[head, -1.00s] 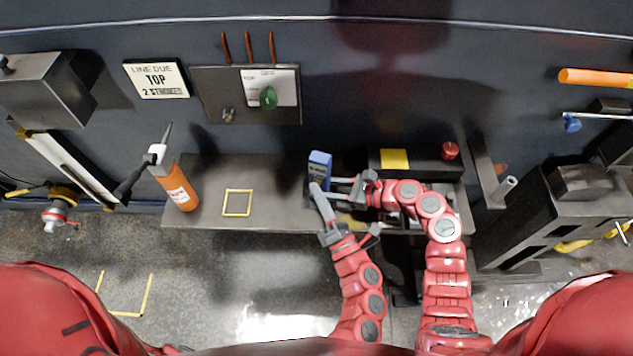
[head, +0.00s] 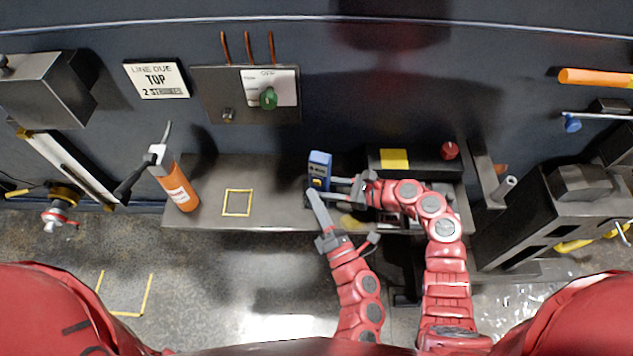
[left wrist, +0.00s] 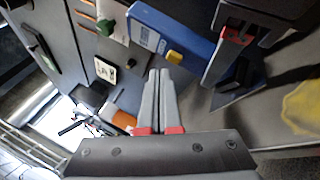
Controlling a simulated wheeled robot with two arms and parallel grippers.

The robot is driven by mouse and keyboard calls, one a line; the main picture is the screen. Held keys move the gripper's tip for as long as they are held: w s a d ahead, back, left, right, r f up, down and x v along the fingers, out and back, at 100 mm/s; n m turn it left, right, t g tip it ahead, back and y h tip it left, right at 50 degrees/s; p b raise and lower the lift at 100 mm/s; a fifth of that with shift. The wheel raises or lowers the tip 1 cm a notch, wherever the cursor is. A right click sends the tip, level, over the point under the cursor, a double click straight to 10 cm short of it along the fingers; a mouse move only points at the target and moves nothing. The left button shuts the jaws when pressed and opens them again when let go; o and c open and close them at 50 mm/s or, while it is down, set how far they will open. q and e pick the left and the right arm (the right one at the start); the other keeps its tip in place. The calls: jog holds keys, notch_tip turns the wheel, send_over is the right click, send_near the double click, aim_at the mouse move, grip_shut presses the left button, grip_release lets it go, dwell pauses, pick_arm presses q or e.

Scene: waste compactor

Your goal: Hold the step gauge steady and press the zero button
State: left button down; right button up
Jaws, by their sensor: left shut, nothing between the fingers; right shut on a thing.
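The step gauge, a blue block with a pale label, stands upright on the dark bench in the head view (head: 320,162) and shows large in the left wrist view (left wrist: 165,35). Its yellow button (left wrist: 174,57) sticks out of the face turned toward my left gripper.
An orange bottle (head: 178,188) stands at the bench's left end, beside a yellow square outline (head: 237,203). A dark box with a yellow patch (head: 394,159) and a red knob (head: 449,150) sits behind my right arm. The bench between bottle and gauge is clear.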

pick_arm(q)
jog(key=shift+s, duration=0.1)
jog(key=shift+s+a, duration=0.25)
jog(key=shift+s, duration=0.5)
jog(key=shift+s+a, duration=0.25)
jog(key=shift+s, duration=0.55)
jog(key=shift+s+a, duration=0.25)
jog(key=shift+s, duration=0.5)
jog(key=s+a+n+g+h, duration=0.1)
jog(key=s+h, duration=0.6)
jog(key=h, duration=0.7)
jog(key=shift+s+a+n+h, duration=0.15)
jog(key=shift+a+n+h, duration=0.15)
jog(key=shift+a+n, duration=0.65)
jog(key=shift+r, duration=0.1)
jog(key=x, duration=1.4)
